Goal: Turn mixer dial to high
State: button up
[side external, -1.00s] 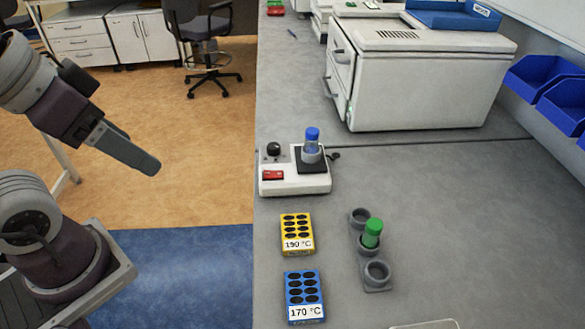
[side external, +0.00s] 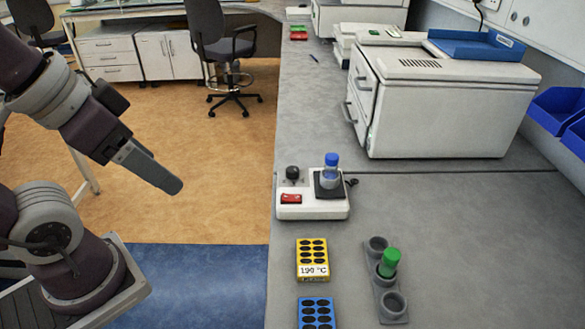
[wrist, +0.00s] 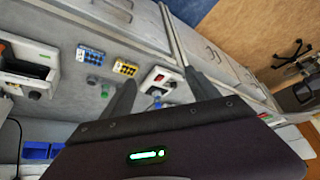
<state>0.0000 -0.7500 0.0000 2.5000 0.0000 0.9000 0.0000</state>
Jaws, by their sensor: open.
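The mixer (side external: 312,210) is a small white box on the grey bench in the side view. Its round black dial (side external: 292,173) stands at its back left, behind a red switch (side external: 291,199). The dial's setting is too small to read. A blue-capped vial (side external: 331,163) stands on the mixer's black plate at the right. My gripper (side external: 174,186) is left of the mixer, over the floor, apart from it and empty. In the wrist view my gripper (wrist: 160,76) has its fingers spread, with the mixer (wrist: 162,78) seen small and distant between them.
A yellow block (side external: 312,258) and a blue block (side external: 316,314) lie in front of the mixer. A grey holder (side external: 392,305) with a green-capped vial (side external: 389,262) stands to their right. A large white machine (side external: 445,105) is behind. Bench space right of the mixer is clear.

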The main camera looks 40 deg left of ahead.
jog(key=shift+w, duration=0.1)
jog(key=c, duration=0.3)
jog(key=w, duration=0.3)
jog(key=w+r+n+g, duration=0.1)
jog(key=w, duration=0.3)
jog(key=w+r+g, duration=0.1)
jog(key=w, duration=0.2)
jog(key=shift+w+a+r+n, duration=0.1)
jog(key=shift+w+a+n, duration=0.1)
jog(key=shift+w+n, duration=0.15)
jog(key=shift+c, duration=0.6)
jog(key=n+g, duration=0.3)
jog(key=g, duration=0.1)
send_over(293, 169)
jog(key=f, duration=1.2)
jog(key=shift+s+f, duration=0.2)
jog(key=shift+s, duration=0.1)
jog(key=f, duration=0.7)
jog(key=shift+w, duration=0.25)
jog(key=shift+f, duration=0.45)
grip_shut()
